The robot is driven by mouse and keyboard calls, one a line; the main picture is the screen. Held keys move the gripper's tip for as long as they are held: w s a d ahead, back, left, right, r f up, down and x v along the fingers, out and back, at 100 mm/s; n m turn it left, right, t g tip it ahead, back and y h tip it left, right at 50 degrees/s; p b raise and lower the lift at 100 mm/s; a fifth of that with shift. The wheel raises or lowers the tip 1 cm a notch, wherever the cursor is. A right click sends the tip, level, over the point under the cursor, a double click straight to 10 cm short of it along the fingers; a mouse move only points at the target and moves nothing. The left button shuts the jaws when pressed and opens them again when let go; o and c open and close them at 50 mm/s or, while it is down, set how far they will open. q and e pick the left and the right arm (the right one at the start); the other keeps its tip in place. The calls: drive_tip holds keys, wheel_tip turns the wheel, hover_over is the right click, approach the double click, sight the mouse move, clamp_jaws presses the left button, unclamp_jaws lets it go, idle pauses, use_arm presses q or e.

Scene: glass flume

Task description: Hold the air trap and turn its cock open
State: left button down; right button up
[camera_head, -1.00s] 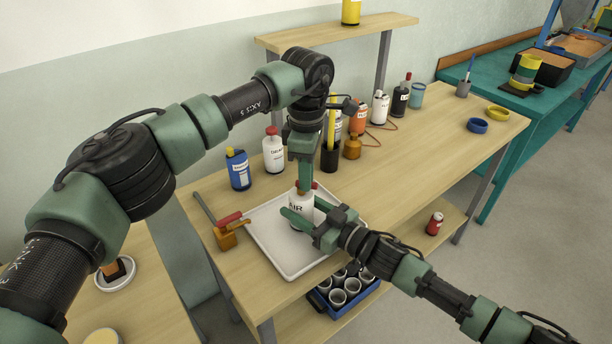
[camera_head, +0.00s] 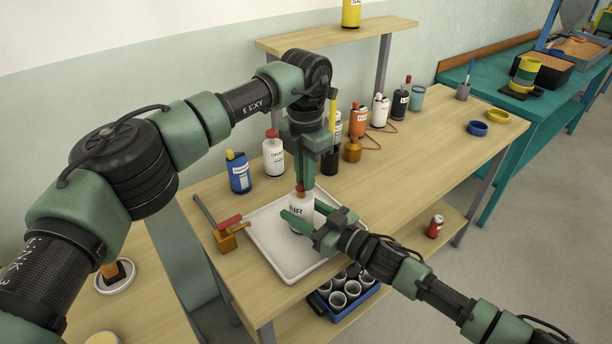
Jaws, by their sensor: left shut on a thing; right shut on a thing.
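The air trap (camera_head: 297,209) is a white bottle with dark "AIR" lettering. It stands upright over the white tray (camera_head: 284,262). My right gripper (camera_head: 308,216) comes in from the lower right and is shut on the bottle's body, one green finger across its front. The red cock (camera_head: 299,188) is on top of the bottle. My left gripper (camera_head: 304,184) points straight down and is shut on the cock, hiding much of it. Whether the bottle's base touches the tray is hidden.
An orange block with a red-handled lever (camera_head: 229,235) stands left of the tray. Blue (camera_head: 239,174) and white (camera_head: 273,155) bottles and a dark holder (camera_head: 330,160) stand close behind. A blue crate of cups (camera_head: 345,293) sits below.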

use_arm(q)
drive_tip(key=shift+w+a+r+n, duration=0.1)
drive_tip(key=shift+w+n, duration=0.05)
drive_tip(key=shift+n, duration=1.25)
use_arm(e)
drive_tip(key=shift+s, duration=0.1)
use_arm(q)
drive_tip(key=c, duration=1.4)
unclamp_jaws()
drive_tip(key=shift+c, duration=0.2)
wheel_tip(320, 180, up, 12)
use_arm(e)
drive_tip(key=o, duration=1.6)
